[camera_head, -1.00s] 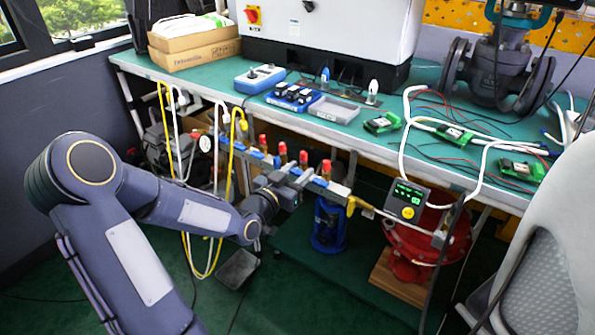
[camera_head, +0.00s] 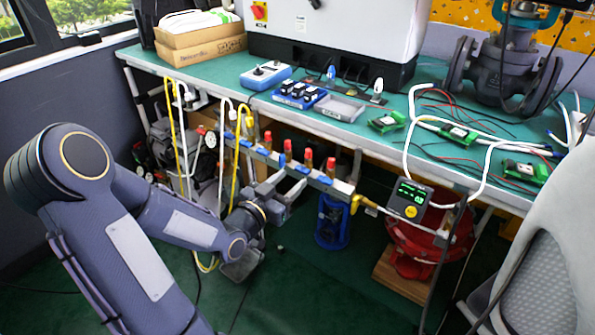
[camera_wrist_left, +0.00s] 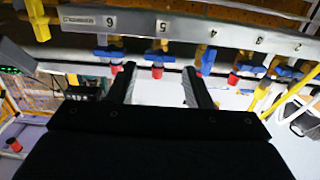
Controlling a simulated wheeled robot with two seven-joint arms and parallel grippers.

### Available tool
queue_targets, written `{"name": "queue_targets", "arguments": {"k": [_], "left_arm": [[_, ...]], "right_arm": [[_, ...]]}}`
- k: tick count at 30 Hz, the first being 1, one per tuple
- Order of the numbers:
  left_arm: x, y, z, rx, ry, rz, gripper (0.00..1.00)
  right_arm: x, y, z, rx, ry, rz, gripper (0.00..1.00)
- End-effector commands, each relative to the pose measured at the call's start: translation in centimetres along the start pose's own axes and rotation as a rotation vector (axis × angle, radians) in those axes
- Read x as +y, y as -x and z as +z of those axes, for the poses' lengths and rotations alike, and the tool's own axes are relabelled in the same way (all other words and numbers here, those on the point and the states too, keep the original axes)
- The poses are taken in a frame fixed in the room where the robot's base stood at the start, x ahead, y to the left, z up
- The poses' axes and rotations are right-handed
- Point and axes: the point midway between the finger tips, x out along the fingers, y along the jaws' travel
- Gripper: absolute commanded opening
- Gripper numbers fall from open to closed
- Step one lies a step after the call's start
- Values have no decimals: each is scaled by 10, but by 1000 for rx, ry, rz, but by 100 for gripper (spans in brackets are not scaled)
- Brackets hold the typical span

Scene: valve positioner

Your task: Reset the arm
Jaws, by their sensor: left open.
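My left gripper (camera_head: 295,180) is open and empty, just in front of and below the valve manifold (camera_head: 318,181) under the bench's front edge. The manifold carries several brass valves with red caps (camera_head: 308,160) and blue handles. In the left wrist view my left gripper's fingers (camera_wrist_left: 160,76) point up at the numbered manifold bar (camera_wrist_left: 135,27). Blue-handled valves (camera_wrist_left: 158,58) hang around the fingertips, one between them; I cannot tell whether they touch. My right gripper is not in view.
A small display box (camera_head: 409,199) with a green screen is at the manifold's right end, in front of a red valve actuator (camera_head: 420,250). Yellow and white hoses hang at the left. The green bench (camera_head: 220,75) is above. A grey chair (camera_head: 545,240) stands at the right.

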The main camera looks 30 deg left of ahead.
Motion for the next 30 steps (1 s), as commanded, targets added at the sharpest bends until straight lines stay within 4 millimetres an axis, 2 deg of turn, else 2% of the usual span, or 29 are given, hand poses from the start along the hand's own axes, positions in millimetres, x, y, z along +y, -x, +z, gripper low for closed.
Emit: {"name": "queue_targets", "arguments": {"k": [3, 6, 23, 26, 30], "left_arm": [[0, 13, -1, -1, -2, -2, 45], [0, 18, 0, -1, 1, 0, 45], [1, 18, 0, -10, -4, 2, 45], [7, 16, 4, -82, -30, 7, 45], [18, 21, 12, -307, -89, -13, 45]], "right_arm": [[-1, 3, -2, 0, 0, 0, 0], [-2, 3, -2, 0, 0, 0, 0], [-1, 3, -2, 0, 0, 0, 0], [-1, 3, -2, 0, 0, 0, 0], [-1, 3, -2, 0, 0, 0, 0]]}}
